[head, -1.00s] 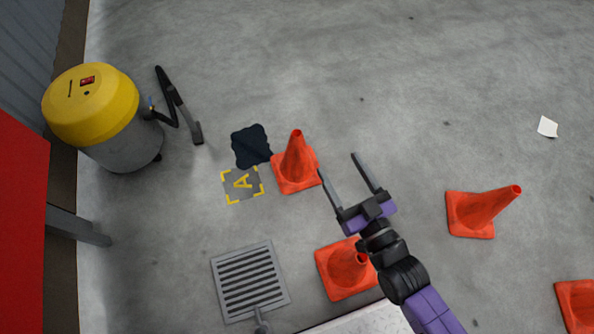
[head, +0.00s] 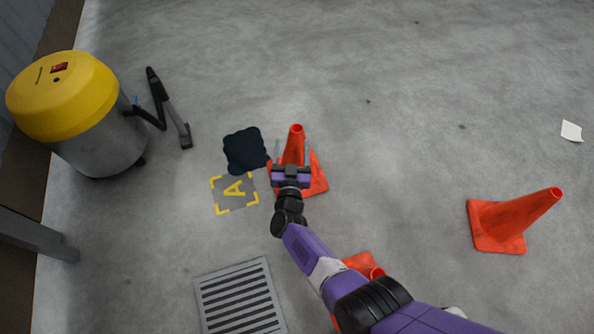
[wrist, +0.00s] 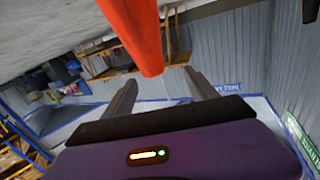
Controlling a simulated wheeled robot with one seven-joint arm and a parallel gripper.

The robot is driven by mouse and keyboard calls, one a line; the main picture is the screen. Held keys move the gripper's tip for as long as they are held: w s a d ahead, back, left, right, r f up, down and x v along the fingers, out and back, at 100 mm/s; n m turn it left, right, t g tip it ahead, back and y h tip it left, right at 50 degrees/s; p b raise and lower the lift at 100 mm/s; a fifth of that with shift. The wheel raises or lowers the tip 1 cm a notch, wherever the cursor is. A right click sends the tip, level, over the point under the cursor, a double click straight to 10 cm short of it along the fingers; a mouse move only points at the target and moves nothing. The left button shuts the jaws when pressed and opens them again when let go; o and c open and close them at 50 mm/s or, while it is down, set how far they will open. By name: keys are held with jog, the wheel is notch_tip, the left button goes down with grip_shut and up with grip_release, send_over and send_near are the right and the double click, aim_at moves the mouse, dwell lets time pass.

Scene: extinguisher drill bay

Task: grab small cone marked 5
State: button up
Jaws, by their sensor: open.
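An orange cone (head: 295,148) stands upright on the floor beside a dark cloth and a yellow-marked square. My gripper (head: 293,150) is at this cone in the head view, open, with its fingers reaching along the cone's sides and hiding part of it. In the wrist view the orange cone (wrist: 137,30) shows between and beyond the two open fingers (wrist: 160,92); I cannot tell whether they touch it. A second cone (head: 364,263) is mostly hidden under my arm. A third cone (head: 510,222) stands at the right. No number can be read on any cone.
A yellow-topped grey vacuum (head: 75,115) with a black hose stands at the left. A dark cloth (head: 245,150), a yellow "A" square (head: 235,193) and a floor grate (head: 240,300) lie nearby. A white paper (head: 571,131) lies far right. The upper middle floor is clear.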

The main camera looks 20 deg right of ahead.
aim_at(296, 135)
jog(key=shift+s+d+f+h, duration=0.25)
jog(key=shift+s+d+h, duration=0.15)
jog(key=shift+d, duration=0.1)
jog(key=shift+w+d, duration=0.1)
jog(key=shift+w, duration=0.1)
jog(key=shift+b+x, duration=0.75)
jog(key=shift+x, duration=0.1)
jog(key=b+x, duration=0.3)
jog(key=x, duration=0.2)
jog(key=shift+w+b, duration=0.3)
jog(key=shift+b, duration=0.05)
jog(key=shift+r, duration=0.1)
grip_shut()
